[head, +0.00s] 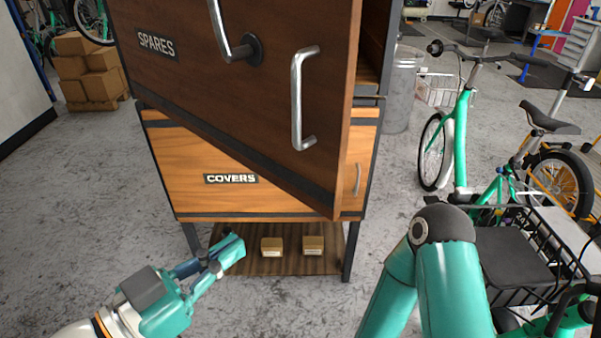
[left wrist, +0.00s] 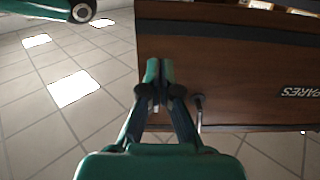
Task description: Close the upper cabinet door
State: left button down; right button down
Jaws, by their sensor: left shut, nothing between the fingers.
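The upper cabinet door (head: 200,90) is dark brown with a black lower strip and a "SPARES" label. It stands ajar, its right edge swung out toward me, and a gap to the cabinet inside shows behind that edge. A silver bar handle (head: 298,100) sits near its free edge. Another curved handle (head: 230,45) is higher up. My left gripper (head: 236,248) is shut and empty, low in front of the cabinet. In the left wrist view its closed fingertips (left wrist: 160,70) appear against the door (left wrist: 220,65). I cannot tell whether they touch. My right gripper is out of view.
The lower "COVERS" front (head: 280,190) is lighter wood and appears closed. Small boxes (head: 272,246) rest on the bottom shelf. Teal bikes (head: 463,140) stand at the right, and cardboard boxes (head: 95,85) at the back left. Floor left of the cabinet is clear.

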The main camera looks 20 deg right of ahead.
aim_at(312, 190)
pick_arm(q)
jog(key=p+x, duration=0.1)
jog(key=x, duration=1.2)
jog(key=shift+r, duration=0.1)
jog(key=shift+w+d, duration=0.2)
jog(key=shift+d, duration=0.15)
jog(key=shift+d, duration=0.1)
